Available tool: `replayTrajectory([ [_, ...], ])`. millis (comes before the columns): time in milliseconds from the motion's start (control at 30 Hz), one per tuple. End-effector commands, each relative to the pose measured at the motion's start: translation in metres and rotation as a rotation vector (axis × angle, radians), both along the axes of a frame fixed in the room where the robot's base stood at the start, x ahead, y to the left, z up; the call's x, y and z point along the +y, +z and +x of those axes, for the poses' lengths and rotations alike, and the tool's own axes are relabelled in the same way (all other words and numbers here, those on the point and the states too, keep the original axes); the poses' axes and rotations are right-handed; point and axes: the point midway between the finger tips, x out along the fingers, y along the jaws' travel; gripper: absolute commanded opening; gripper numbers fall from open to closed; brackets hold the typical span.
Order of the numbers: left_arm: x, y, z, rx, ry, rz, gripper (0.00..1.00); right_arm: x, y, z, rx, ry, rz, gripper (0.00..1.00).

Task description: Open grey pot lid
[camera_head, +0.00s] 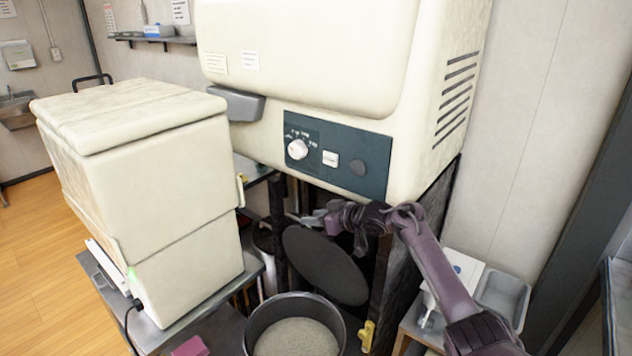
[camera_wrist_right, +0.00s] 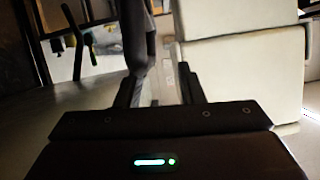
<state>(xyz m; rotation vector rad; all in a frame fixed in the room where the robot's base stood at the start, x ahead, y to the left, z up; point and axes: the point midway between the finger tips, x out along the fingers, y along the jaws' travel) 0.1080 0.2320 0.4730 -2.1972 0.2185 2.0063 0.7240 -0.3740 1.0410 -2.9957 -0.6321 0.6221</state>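The grey pot (camera_head: 253,325) stands at the bottom middle of the head view, its mouth uncovered and pale grainy contents showing inside. Its dark grey round lid (camera_head: 325,268) stands tilted up behind the pot, clear of the mouth. My right gripper (camera_head: 318,220) is above the lid's upper edge, in front of the big cream machine. In the right wrist view its two fingers (camera_wrist_right: 160,90) are apart. A dark upright shape (camera_wrist_right: 138,40) shows by the left finger; I cannot tell what it is or whether it touches. My left gripper is out of view.
A cream machine (camera_head: 300,60) with a dial panel overhangs the pot area. A tall cream box (camera_head: 160,160) stands on a metal cart at left. A yellow clip-like thing (camera_head: 367,335) is right of the pot. A grey tray (camera_head: 503,292) lies at right.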

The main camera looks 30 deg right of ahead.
Motion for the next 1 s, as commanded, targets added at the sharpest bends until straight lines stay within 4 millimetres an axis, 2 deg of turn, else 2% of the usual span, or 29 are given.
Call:
replayTrajectory([
  [400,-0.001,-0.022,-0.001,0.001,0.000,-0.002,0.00,-0.001,0.106,0.001,-0.008,0.000,-0.003,0.34],
  [600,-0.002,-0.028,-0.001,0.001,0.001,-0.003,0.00,-0.001,0.147,0.000,-0.003,-0.001,-0.002,0.34],
  [800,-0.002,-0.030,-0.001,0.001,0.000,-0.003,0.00,-0.001,0.168,0.000,0.000,-0.001,-0.001,0.34],
  [1000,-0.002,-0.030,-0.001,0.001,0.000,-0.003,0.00,-0.001,0.172,0.000,0.003,0.000,-0.001,0.34],
])
